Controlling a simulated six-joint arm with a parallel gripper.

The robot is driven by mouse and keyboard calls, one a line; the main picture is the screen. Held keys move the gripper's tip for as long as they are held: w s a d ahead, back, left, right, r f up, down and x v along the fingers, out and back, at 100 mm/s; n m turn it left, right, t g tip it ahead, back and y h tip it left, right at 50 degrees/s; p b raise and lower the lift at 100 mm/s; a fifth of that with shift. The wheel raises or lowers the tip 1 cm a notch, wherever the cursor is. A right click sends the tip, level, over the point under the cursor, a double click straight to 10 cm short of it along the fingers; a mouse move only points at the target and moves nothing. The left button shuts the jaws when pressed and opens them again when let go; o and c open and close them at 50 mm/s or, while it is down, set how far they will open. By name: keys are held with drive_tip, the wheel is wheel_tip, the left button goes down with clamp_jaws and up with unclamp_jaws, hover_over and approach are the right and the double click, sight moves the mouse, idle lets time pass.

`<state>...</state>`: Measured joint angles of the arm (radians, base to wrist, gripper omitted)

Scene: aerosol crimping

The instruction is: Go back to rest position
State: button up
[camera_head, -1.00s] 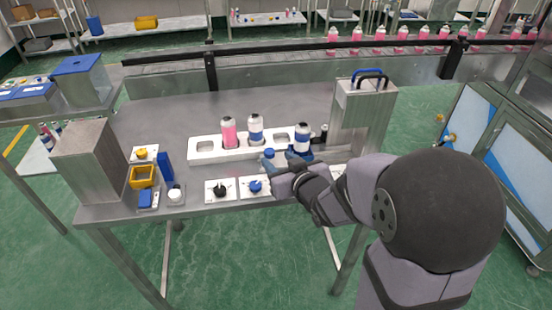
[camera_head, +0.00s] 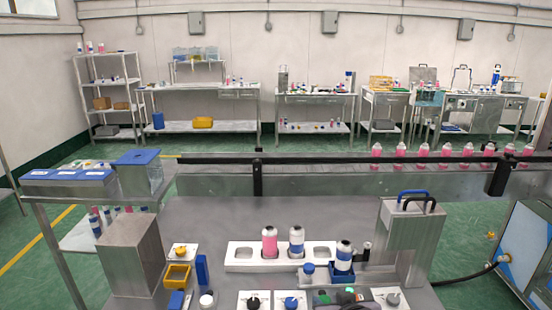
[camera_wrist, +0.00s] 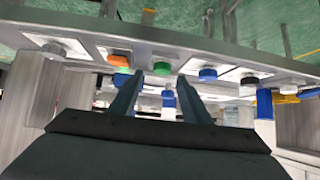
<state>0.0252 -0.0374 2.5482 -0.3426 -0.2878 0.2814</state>
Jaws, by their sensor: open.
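My gripper (camera_wrist: 160,80) shows in the wrist view with two dark blue fingers apart. I see nothing held between them; a blue-topped object (camera_wrist: 169,100) shows in the gap, beyond the fingers. There, a pink can (camera_head: 269,242) and a white and blue can (camera_head: 296,241) stand upright in a white rack (camera_head: 240,264) on the steel table (camera_head: 215,215). Another white and blue can (camera_head: 343,257) stands in a blue holder (camera_head: 341,278) to the right. The wrist view is tilted and partly hidden by the gripper body.
A steel press (camera_head: 398,229) with blue and black handles stands on the table's right. A steel box (camera_head: 132,254) and yellow bin (camera_head: 177,276) are on the left. Knobs (camera_head: 254,302) line the front. A conveyor (camera_head: 330,158) with pink bottles runs behind. The table's back is clear.

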drive_tip(key=s+f+g+p, duration=0.1)
drive_tip(key=s+g, duration=0.4)
drive_tip(key=s, duration=0.5)
drive_tip(key=s+d+f+g+h+p, duration=0.1)
drive_tip(key=s+g+p, duration=0.3)
drive_tip(key=s, duration=0.7)
drive_tip(key=shift+d+f+m+g, duration=0.15)
drive_tip(key=shift+f+m+g, duration=0.2)
drive_tip(key=shift+g, duration=0.35)
drive_tip(key=shift+w, duration=0.1)
idle(0.6)
